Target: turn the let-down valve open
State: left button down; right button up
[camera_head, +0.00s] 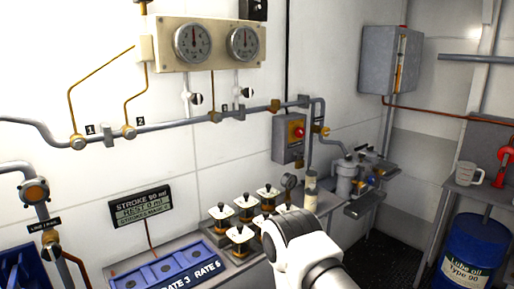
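No part in view carries a readable let-down label, so I cannot tell which one is the let-down valve. Below the gauge panel (207,44), two small black-and-white valve handles, the left one (196,98) and the right one (248,92), sit on short vertical pipes. A brass fitting (323,131) sits on the pipe beside the grey box (289,137) with a red knob (298,131). At the far left, a round orange-brown fitting (34,191) is on a thick pipe. A white link of my arm shows at the bottom centre. Neither gripper is in view.
A bench holds several white-and-black square pieces (221,217) and a blue tray (180,270). A STROKE display (142,206) stands behind. Grey pump fittings (347,178) are right of centre. A blue oil drum (474,250) and a clear jug (467,173) are at right.

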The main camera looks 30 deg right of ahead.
aim_at(326, 131)
jog(key=l+z, duration=0.1)
jog(key=z, duration=1.2)
